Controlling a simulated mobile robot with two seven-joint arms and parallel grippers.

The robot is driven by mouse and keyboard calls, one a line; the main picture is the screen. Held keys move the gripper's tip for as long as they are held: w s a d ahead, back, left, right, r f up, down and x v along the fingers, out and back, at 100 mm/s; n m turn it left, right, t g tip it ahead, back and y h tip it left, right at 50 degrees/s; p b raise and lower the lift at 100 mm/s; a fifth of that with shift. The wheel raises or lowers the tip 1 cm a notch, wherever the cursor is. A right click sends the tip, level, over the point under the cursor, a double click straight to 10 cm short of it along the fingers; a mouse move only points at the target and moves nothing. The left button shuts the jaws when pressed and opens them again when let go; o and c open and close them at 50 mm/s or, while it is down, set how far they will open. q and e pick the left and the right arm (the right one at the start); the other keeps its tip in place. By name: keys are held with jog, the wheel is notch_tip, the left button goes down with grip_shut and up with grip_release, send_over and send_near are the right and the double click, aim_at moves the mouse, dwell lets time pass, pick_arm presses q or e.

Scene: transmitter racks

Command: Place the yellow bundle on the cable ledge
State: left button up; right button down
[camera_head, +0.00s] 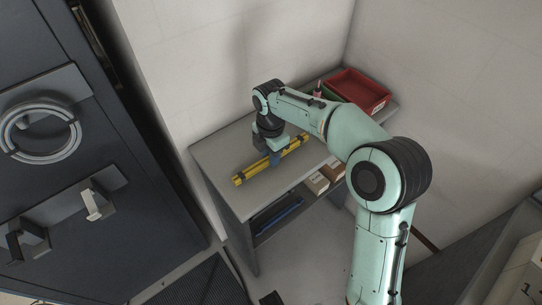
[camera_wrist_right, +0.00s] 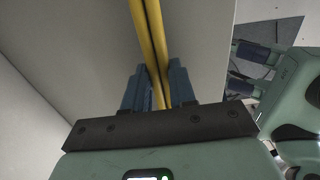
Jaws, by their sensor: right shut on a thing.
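The yellow bundle (camera_head: 250,171) is a pair of long thin yellow rods with dark bands, over the top of a grey table. My right gripper (camera_head: 275,157) is above the table and shut on the bundle near its middle. In the right wrist view the yellow rods (camera_wrist_right: 151,35) run between the blue fingers of the right gripper (camera_wrist_right: 160,90). I cannot tell whether the bundle touches the tabletop. A grey bracket with upright tabs (camera_head: 62,215), possibly the cable ledge, is on the dark cabinet at left.
The grey table (camera_head: 215,150) stands against pale walls. A red tray (camera_head: 360,88) sits at its back right. Small cardboard boxes (camera_head: 317,183) and a blue item (camera_head: 280,215) are on the shelf below. A ring-shaped coil (camera_head: 40,131) hangs on the dark cabinet (camera_head: 50,60).

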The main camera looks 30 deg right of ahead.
pick_arm(q)
jog(key=r+p, duration=0.1)
jog(key=w+r+p, duration=0.1)
jog(key=r+p, duration=0.1)
jog(key=w+r+p, duration=0.1)
jog(key=shift+r, duration=0.4)
pick_arm(e)
notch_tip(320, 180, up, 19)
jog(key=shift+f, duration=0.15)
